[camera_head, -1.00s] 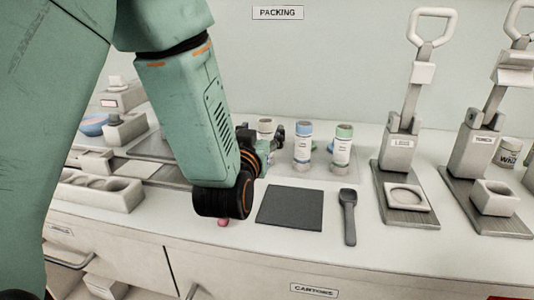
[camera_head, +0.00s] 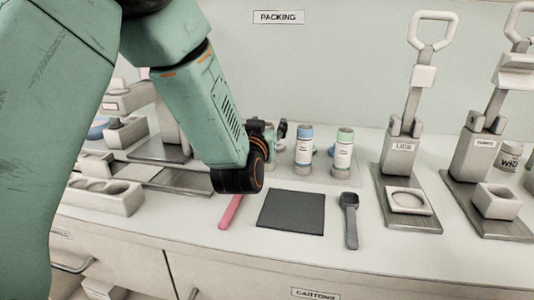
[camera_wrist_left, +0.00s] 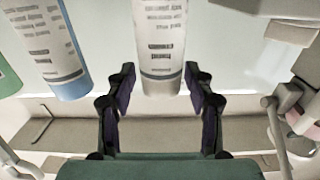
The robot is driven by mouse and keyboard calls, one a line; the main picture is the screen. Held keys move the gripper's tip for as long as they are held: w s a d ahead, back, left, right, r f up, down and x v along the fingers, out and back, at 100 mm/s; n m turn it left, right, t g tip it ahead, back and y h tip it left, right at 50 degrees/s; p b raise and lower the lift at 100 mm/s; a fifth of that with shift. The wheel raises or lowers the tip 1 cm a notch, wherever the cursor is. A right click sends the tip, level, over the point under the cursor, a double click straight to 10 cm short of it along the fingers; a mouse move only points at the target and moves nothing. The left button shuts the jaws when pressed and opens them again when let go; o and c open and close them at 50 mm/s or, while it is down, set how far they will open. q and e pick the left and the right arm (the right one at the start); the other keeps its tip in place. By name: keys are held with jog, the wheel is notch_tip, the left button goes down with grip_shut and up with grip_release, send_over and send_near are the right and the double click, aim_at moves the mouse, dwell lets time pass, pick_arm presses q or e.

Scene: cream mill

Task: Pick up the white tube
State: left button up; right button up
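The white tube (camera_wrist_left: 160,45) fills the upper middle of the left wrist view, with grey print and a grey-beige end towards me. My left gripper (camera_wrist_left: 160,88) is open, one dark finger on each side of that end; contact cannot be told. In the head view the left gripper (camera_head: 281,130) is mostly behind my wrist, which hides nearly all of the white tube. A blue-ended tube (camera_head: 303,150) stands just right of it, also in the left wrist view (camera_wrist_left: 50,45). A green-ended tube (camera_head: 343,153) stands further right. My right gripper is not in view.
A dark mat (camera_head: 291,211), a pink spatula (camera_head: 230,212) and a dark scoop (camera_head: 350,220) lie at the counter's front. Two lever presses (camera_head: 398,160) (camera_head: 475,155) stand right. A grey tray with round wells (camera_head: 118,200) is left.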

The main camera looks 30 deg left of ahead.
pick_arm(q)
jog(key=shift+s+r, duration=0.1)
jog(key=shift+s, duration=0.05)
jog(key=c, duration=0.5)
grip_shut()
notch_tip(320, 180, up, 10)
jog(key=p, duration=0.3)
